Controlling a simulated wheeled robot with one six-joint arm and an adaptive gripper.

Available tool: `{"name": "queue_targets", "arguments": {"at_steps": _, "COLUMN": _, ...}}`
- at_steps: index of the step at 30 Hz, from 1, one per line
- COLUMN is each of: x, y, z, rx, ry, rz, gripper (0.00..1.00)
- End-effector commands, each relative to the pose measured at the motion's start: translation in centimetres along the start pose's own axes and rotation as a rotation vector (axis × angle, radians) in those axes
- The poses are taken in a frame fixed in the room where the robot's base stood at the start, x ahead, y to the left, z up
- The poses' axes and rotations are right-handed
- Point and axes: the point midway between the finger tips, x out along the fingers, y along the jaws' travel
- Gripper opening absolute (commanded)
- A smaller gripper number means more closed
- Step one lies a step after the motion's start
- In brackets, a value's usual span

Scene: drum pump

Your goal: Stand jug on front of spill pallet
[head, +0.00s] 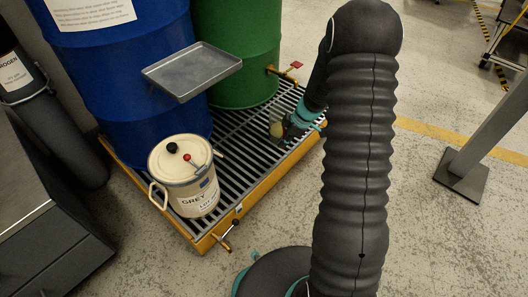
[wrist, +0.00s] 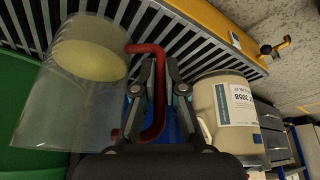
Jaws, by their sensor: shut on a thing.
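The jug (wrist: 72,95) is clear, with a red handle (wrist: 160,105) and a pale yellow round area at one end. My gripper (wrist: 165,68) is shut on the red handle. In the head view the jug (head: 277,125) is small and partly hidden by my gripper (head: 298,124). It is at the right part of the spill pallet (head: 235,150), beside the green drum. I cannot tell whether it touches the grating. The pallet has a dark slatted grating and a yellow edge.
A cream can (head: 185,175) stands on the pallet's front left; it also shows in the wrist view (wrist: 225,115). A blue drum (head: 130,90) and green drum (head: 235,50) stand behind. A metal tray (head: 192,70) juts out above the grating. A brass tap (head: 285,74) sticks out from the green drum.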

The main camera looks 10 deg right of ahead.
Motion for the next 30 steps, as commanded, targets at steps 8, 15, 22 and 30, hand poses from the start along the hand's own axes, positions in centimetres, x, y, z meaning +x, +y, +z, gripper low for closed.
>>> {"name": "queue_targets", "arguments": {"at_steps": 8, "x": 4.9, "y": -0.2, "z": -3.6, "rx": -0.003, "ry": -0.001, "rz": -0.002, "gripper": 0.00}}
{"name": "queue_targets", "arguments": {"at_steps": 15, "x": 6.4, "y": -0.2, "z": -4.7, "rx": 0.000, "ry": 0.000, "rz": 0.001, "gripper": 0.00}}
{"name": "queue_targets", "arguments": {"at_steps": 22, "x": 8.8, "y": -0.4, "z": -3.6, "rx": 0.003, "ry": -0.001, "rz": -0.002, "gripper": 0.00}}
{"name": "queue_targets", "arguments": {"at_steps": 30, "x": 9.9, "y": -0.3, "z": -3.1, "rx": 0.000, "ry": 0.000, "rz": 0.002, "gripper": 0.00}}
